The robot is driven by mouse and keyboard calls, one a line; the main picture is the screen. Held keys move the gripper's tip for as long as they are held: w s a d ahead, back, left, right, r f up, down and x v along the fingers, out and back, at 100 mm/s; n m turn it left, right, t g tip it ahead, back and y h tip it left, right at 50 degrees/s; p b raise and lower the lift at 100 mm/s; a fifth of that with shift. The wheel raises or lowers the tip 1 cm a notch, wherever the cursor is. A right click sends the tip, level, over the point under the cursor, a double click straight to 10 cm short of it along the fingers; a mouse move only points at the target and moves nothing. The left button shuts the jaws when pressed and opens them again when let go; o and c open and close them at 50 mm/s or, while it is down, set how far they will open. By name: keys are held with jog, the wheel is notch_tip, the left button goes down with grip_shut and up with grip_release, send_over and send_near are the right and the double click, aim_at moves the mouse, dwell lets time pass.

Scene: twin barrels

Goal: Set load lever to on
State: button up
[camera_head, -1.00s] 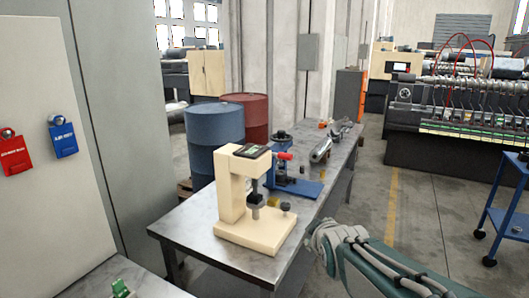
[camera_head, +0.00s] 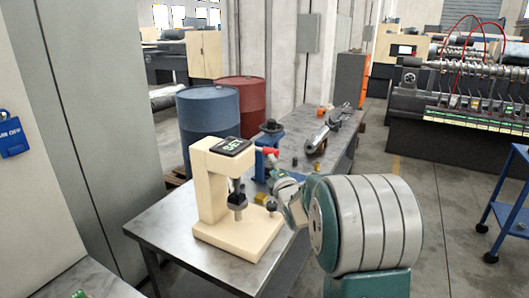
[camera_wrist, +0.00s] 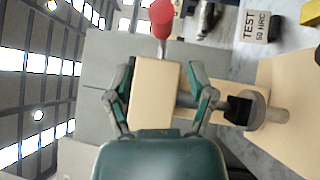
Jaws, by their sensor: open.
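The cream bench tester (camera_head: 237,238) stands upright on the metal table, with a dark display on its top and a dark spindle. A red-knobbed lever (camera_head: 268,151) shows just behind and right of its head. My gripper (camera_wrist: 160,73) is open and empty. Its fingers appear either side of a cream block of the tester (camera_wrist: 155,103); contact cannot be told. In the head view, my gripper (camera_head: 285,188) is beside the tester's right side, partly hidden by my arm. The lever's base is hidden.
A blue fixture (camera_head: 261,170) stands close behind the tester. A blue barrel (camera_head: 208,120) and a red barrel (camera_head: 242,102) stand behind the table (camera_head: 160,228). A block marked TEST 60 HRC (camera_wrist: 262,27) shows in the wrist view. A blue cart (camera_head: 503,205) stands right.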

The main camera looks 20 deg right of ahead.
aim_at(267, 152)
jog(key=w+d, duration=0.1)
jog(key=w, duration=0.1)
jog(key=w+d, duration=0.1)
jog(key=w, duration=0.1)
jog(key=w+d, duration=0.1)
jog(key=w, duration=0.1)
jog(key=shift+w+d+r, duration=0.1)
jog(key=shift+w+r, duration=0.2)
jog(key=shift+w, duration=0.45)
jog(key=shift+w+a+r, duration=0.1)
jog(key=shift+w+a, duration=0.05)
jog(key=shift+a, duration=0.05)
jog(key=shift+a+r, duration=0.1)
jog(key=shift+a, duration=0.5)
jog(key=shift+d, duration=0.45)
grip_shut()
